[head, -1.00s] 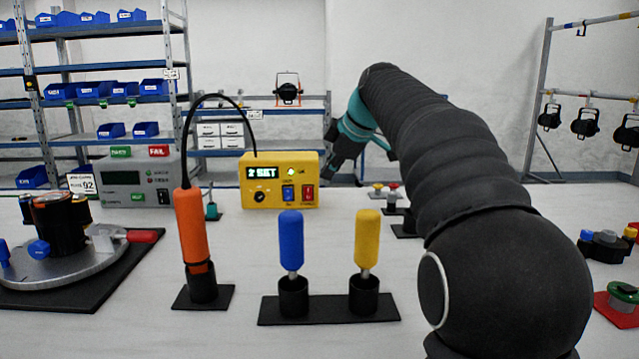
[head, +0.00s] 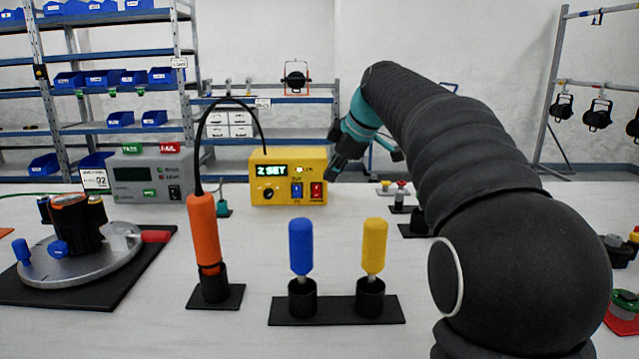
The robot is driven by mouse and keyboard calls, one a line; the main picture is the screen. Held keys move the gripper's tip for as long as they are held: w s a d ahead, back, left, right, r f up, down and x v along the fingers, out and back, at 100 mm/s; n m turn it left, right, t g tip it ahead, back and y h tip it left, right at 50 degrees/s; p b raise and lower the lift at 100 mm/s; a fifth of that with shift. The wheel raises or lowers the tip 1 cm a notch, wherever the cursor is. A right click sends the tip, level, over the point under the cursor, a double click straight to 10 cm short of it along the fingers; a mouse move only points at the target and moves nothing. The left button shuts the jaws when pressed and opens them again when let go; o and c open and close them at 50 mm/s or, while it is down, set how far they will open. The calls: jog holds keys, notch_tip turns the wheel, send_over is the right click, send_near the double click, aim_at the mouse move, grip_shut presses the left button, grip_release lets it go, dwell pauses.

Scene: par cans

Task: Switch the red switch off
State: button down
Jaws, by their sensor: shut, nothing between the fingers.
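The red switch (head: 316,190) is on the lower right of the front of a yellow box (head: 262,168) at the back middle of the table. A blue switch (head: 297,191) sits just left of it. The box's display is lit green and reads like "2 SET". My gripper (head: 333,176) is dark, shut and empty, beside the box's right edge and close to the red switch. I cannot tell whether it touches the switch. Which way the switch is tipped is too small to tell.
An orange tool (head: 204,235) on a cable stands in front of the box. Blue (head: 300,247) and yellow (head: 374,246) handled drivers stand in a black holder. A grey tester (head: 150,178) and a round fixture (head: 110,262) are at left. The table between box and drivers is clear.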

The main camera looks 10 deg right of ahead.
aim_at(316, 191)
jog(key=shift+w+f, duration=0.1)
jog(key=shift+f, duration=0.05)
jog(key=x, duration=0.9)
jog(key=shift+a+f, duration=0.1)
jog(key=w, duration=0.3)
jog(key=shift+d+f, duration=0.25)
jog(key=shift+f, duration=0.1)
jog(key=shift+w+d+f+p, duration=0.15)
jog(key=shift+w+p, duration=0.2)
jog(key=shift+w, duration=0.25)
jog(key=b, duration=0.1)
jog(key=f+b, duration=0.1)
jog(key=b, duration=0.1)
jog(key=shift+w+t, duration=0.2)
jog(key=shift+t, duration=0.2)
jog(key=shift+r+p, duration=0.3)
jog(key=shift+r, duration=0.15)
